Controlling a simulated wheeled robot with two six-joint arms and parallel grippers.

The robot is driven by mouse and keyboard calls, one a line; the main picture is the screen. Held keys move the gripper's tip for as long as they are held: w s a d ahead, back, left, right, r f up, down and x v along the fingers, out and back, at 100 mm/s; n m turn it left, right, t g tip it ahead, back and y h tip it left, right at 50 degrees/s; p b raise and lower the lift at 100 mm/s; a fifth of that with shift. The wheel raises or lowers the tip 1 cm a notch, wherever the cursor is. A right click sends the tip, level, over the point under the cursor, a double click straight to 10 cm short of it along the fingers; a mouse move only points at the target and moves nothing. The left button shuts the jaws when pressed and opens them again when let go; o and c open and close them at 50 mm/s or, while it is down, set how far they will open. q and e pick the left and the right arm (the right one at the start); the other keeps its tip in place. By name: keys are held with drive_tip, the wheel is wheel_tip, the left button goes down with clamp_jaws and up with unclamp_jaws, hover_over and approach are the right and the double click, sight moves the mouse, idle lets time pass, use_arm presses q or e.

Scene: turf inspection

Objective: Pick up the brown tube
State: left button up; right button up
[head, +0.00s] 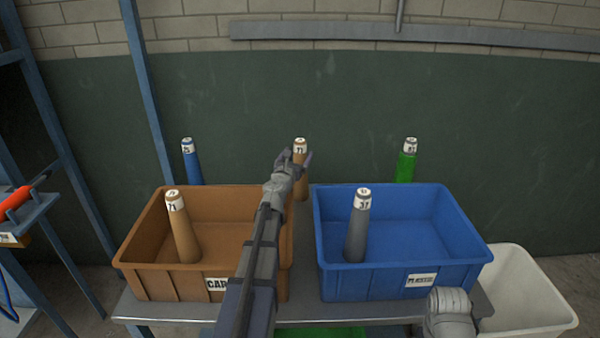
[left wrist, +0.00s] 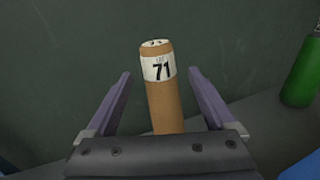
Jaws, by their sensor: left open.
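A brown tube (head: 300,146) with a white label stands upright on the table behind the two bins. In the left wrist view the brown tube (left wrist: 164,100) shows the number 71 on its label. My left gripper (head: 296,160) is at this tube and hides part of it in the head view. In the left wrist view its two fingers (left wrist: 158,74) are open, one on each side of the tube, with gaps visible. A second, tan-brown tube (head: 184,232) stands in the brown bin (head: 146,275). My right gripper's fingers are not in view.
A blue bin (head: 345,282) holds a grey tube (head: 358,230). A blue tube (head: 191,164) stands behind the bins at left, a green tube (head: 406,165) at right. A white bin (head: 525,295) is at the lower right. A dark green wall (head: 480,120) rises behind.

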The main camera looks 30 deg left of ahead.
use_arm(q)
drive_tip(key=x, duration=0.6)
drive_tip(key=shift+w, duration=0.1)
clamp_jaws()
idle(0.6)
